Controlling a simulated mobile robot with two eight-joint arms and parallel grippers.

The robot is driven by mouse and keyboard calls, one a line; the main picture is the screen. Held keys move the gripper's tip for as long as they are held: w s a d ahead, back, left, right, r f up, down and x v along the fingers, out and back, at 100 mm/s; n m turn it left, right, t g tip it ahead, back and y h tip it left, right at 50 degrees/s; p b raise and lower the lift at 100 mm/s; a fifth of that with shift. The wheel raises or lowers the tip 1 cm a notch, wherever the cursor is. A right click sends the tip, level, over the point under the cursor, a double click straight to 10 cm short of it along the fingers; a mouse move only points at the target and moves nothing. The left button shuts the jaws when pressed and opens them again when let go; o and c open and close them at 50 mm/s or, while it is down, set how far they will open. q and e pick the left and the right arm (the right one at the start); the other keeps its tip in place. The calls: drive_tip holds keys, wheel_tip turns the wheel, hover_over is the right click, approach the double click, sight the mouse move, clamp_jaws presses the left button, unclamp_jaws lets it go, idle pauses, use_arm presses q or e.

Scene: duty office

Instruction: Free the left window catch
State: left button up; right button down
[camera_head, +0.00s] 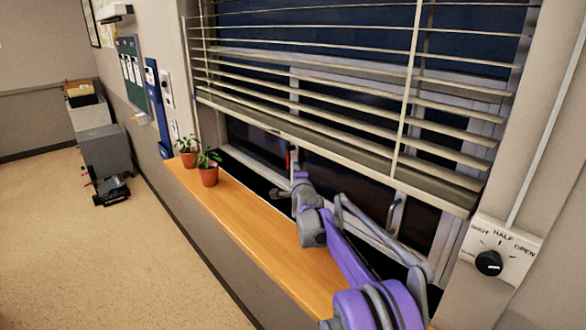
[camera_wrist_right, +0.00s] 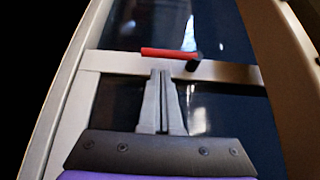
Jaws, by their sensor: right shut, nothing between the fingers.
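The left window catch shows in the right wrist view as a red bar (camera_wrist_right: 168,53) with a dark pivot (camera_wrist_right: 193,63) at its right end, lying across a pale frame rail. In the head view a small red part of this catch (camera_head: 288,161) shows below the blind, just beyond my gripper. My right gripper (camera_wrist_right: 161,73) is shut and empty, with its fingertips just below the red bar in the wrist view. I cannot tell whether they touch it. My right gripper also shows in the head view (camera_head: 294,176), over the sill. My left gripper is not in view.
A slatted blind (camera_head: 350,137) hangs over the upper window. Two potted plants, one at the front (camera_head: 208,170) and one behind (camera_head: 187,152), stand on the left end of the wooden sill (camera_head: 245,222). A dial (camera_head: 489,262) marked shut, half, open is at right.

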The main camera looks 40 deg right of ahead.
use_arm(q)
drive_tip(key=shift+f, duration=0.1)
use_arm(e)
drive_tip(key=shift+w+a, duration=0.2)
drive_tip(key=shift+w, duration=0.45)
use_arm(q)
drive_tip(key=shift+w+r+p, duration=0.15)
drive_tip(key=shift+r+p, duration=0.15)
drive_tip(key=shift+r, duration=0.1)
use_arm(e)
drive_tip(key=shift+w+f, duration=0.1)
drive_tip(key=shift+w, duration=0.05)
